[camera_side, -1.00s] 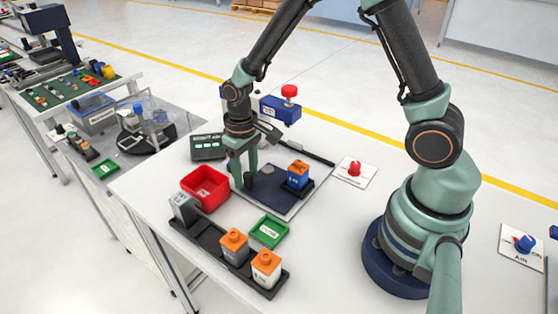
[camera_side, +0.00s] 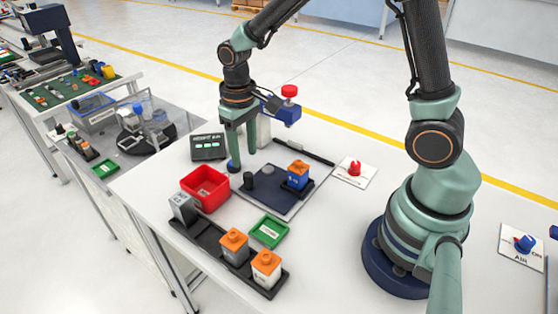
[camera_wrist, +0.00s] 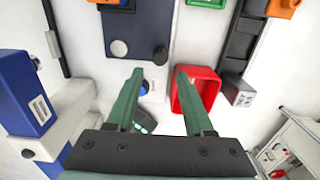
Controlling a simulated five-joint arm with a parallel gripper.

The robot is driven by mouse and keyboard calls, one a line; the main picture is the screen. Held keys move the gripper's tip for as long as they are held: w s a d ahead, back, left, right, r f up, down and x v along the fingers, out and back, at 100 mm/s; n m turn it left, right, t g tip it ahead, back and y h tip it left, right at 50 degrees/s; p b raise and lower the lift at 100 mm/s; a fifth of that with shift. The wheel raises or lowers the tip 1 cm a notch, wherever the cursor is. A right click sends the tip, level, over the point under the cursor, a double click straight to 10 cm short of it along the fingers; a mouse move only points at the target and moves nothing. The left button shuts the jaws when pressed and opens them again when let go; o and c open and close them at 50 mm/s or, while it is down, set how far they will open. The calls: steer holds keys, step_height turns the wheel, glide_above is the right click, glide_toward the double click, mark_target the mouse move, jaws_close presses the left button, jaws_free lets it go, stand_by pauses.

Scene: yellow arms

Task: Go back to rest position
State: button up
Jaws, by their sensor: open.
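My gripper (camera_side: 242,155) is open and empty, with its fingers pointing down above the table behind the red bin. It also shows in the wrist view (camera_wrist: 160,74), where its two green fingers are apart with nothing between the tips. A small blue round piece (camera_side: 234,167) stands under the left finger in the side view. It also shows in the wrist view (camera_wrist: 147,84), partly hidden by a finger. The dark mat (camera_side: 270,196) lies to the right of the gripper.
A red bin (camera_side: 205,188) is in front of the gripper. A blue block with an orange top (camera_side: 298,175) and a dark cylinder (camera_side: 249,181) stand on the mat. A keypad (camera_side: 207,147) and a red-button box (camera_side: 281,110) are close by.

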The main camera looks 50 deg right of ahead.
steer(key=shift+r, duration=0.15)
steer(key=s+d+r+t, duration=0.2)
steer(key=s+r, duration=0.2)
steer(key=r, duration=0.3)
steer(key=s+d+r+t, duration=0.2)
steer(key=s+r+t, duration=0.1)
steer(key=s+r, duration=0.2)
step_height(320, 180, up, 2)
steer(key=shift+s+r+t, duration=0.25)
steer(key=shift+t, duration=0.05)
